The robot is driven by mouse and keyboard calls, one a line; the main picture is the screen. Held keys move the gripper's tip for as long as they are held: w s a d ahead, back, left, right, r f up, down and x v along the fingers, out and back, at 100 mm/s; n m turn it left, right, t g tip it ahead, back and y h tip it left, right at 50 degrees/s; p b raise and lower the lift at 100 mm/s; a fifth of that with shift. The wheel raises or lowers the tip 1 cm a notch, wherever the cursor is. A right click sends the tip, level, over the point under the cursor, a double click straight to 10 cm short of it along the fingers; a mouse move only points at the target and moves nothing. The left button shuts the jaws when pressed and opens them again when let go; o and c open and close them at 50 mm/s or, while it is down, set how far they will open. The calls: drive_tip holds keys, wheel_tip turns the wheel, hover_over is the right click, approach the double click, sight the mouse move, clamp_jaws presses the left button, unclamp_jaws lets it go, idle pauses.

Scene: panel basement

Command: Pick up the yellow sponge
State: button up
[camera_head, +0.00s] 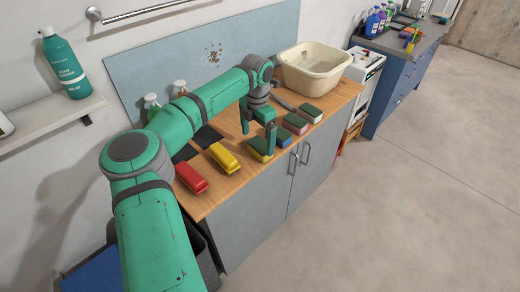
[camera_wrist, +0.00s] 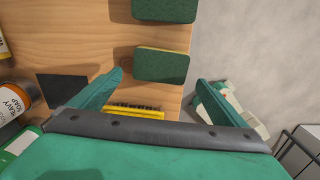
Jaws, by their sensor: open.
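The yellow sponge (camera_head: 259,156), with a dark green scouring top, lies flat near the front edge of the wooden counter. My gripper (camera_head: 258,143) is above it, pointing down, with its fingers apart and nothing between them. In the wrist view a green-topped sponge with a yellowish edge (camera_wrist: 162,67) lies between and just ahead of the open fingertips (camera_wrist: 160,79). I cannot tell the exact height gap.
A blue-edged sponge (camera_head: 284,138), a pink sponge (camera_head: 295,124) and another green-topped sponge (camera_head: 311,113) lie to the right. A yellow brush (camera_head: 224,157) and a red brush (camera_head: 190,177) lie to the left. A cream basin (camera_head: 313,68) stands behind.

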sight(258, 146)
drive_tip(key=f, duration=0.5)
drive_tip(key=shift+w+d, duration=0.1)
drive_tip(key=shift+w, duration=0.1)
drive_tip(key=c, duration=1.1)
